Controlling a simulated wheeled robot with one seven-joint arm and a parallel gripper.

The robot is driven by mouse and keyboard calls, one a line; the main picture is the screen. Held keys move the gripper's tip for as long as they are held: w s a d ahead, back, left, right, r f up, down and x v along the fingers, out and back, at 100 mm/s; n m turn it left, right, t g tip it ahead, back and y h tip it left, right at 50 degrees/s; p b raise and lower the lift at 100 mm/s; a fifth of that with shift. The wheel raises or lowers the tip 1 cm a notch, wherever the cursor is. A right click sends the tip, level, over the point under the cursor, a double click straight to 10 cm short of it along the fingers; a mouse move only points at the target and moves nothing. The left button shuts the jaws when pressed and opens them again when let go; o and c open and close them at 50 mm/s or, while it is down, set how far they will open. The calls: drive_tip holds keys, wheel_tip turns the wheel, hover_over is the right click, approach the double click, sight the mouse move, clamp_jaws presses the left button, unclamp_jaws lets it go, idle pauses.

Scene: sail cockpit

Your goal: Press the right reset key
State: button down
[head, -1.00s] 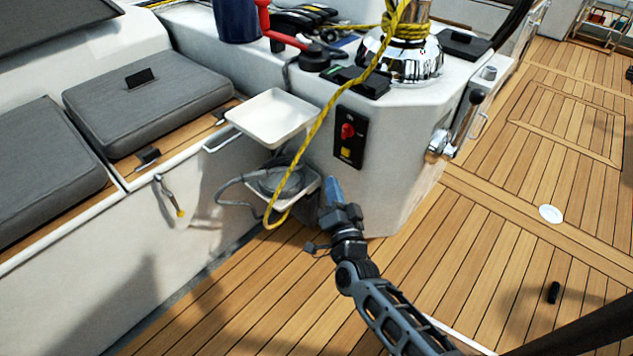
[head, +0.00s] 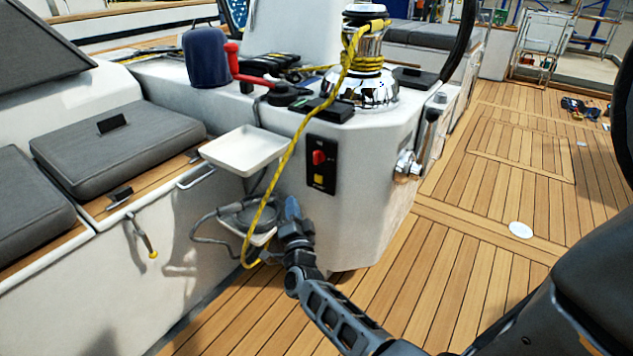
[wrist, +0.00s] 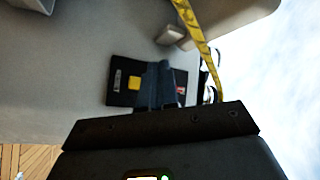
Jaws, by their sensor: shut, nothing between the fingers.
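A black control panel (head: 322,163) is on the white console's side. It carries a red knob (head: 319,157) above a yellow square key (head: 318,178). I cannot tell whether this is the key called the right reset key. In the head view my gripper (head: 291,206) is shut and empty, low and left of the panel. In the wrist view the panel (wrist: 118,88) lies beyond my fingers (wrist: 160,88), which hide its middle. The yellow key (wrist: 134,83) shows to their left and part of the red knob (wrist: 181,90) to their right.
A yellow rope (head: 284,162) hangs from the chrome winch (head: 362,90), close left of the panel. A white tray (head: 243,151) projects from the console. A grey cable coil (head: 238,215) lies behind my gripper. The teak deck to the right is mostly clear.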

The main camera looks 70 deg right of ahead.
sight(319, 179)
drive_tip(key=s+d+b, duration=0.2)
drive_tip(key=d+b, duration=0.2)
drive_tip(key=d, duration=0.4)
drive_tip(key=shift+d, duration=0.2)
drive_tip(key=shift+d, duration=0.15)
idle(1.9)
drive_tip(key=shift+s+d+b, duration=0.1)
drive_tip(key=shift+d+b, duration=0.15)
drive_tip(key=shift+b, duration=0.15)
drive_tip(key=shift+s+d+b, duration=0.1)
drive_tip(key=shift+d+b, duration=0.25)
drive_tip(key=shift+d, duration=0.1)
idle(0.5)
idle(0.4)
drive_tip(key=shift+a+p, duration=0.55)
drive_tip(key=shift+a, duration=0.3)
